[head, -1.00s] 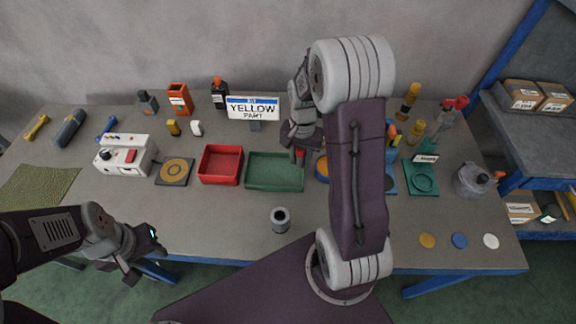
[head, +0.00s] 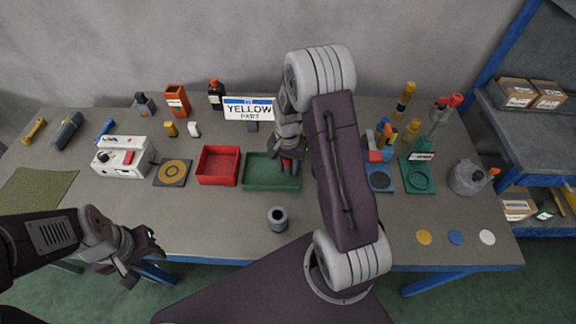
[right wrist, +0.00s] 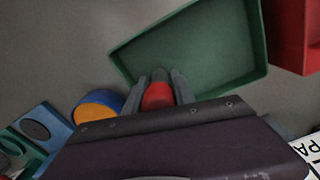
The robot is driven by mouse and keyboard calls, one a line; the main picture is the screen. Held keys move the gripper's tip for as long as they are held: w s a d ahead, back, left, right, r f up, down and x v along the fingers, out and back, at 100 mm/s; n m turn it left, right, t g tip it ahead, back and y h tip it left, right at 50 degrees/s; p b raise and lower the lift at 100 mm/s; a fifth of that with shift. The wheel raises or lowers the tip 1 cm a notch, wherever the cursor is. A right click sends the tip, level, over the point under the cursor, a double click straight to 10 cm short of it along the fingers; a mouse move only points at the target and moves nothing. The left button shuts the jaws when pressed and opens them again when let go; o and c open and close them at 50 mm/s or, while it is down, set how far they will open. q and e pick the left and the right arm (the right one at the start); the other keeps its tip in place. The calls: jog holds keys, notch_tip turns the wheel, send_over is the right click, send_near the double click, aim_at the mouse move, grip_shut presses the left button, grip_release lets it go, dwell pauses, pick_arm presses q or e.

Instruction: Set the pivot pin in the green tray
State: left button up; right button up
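The green tray (head: 258,185) lies in the middle of the table, right of the red tray, and looks empty inside. It also shows in the right wrist view (right wrist: 215,45). My right gripper (head: 287,170) is over the right part of the green tray. In the right wrist view its two fingers (right wrist: 158,92) are closed around a red piece with a grey end, which I take as the pivot pin (right wrist: 158,97). Whether the pin touches the tray floor cannot be told.
The red tray (head: 205,166) stands left of the green one, with a grey hollow cylinder (head: 277,220) in front. A "YELLOW PART" sign (head: 248,109) stands behind. An orange-topped blue round piece (right wrist: 97,107) is near the tray's right side. The front middle of the table is mostly clear.

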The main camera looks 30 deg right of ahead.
notch_tip(320, 180, up, 12)
jog(key=shift+r+p, duration=0.2)
jog(key=shift+p, duration=0.25)
jog(key=s+a+f+n, duration=0.1)
jog(key=s+a+n, duration=0.1)
jog(key=s+n, duration=0.1)
jog(key=s+a+n, duration=0.3)
jog(key=s, duration=0.2)
jog(key=s+a+f+n+t, duration=0.1)
jog(key=s+a+n, duration=0.2)
jog(key=s, duration=0.1)
jog(key=shift+f, duration=0.35)
jog(key=shift+s, duration=0.15)
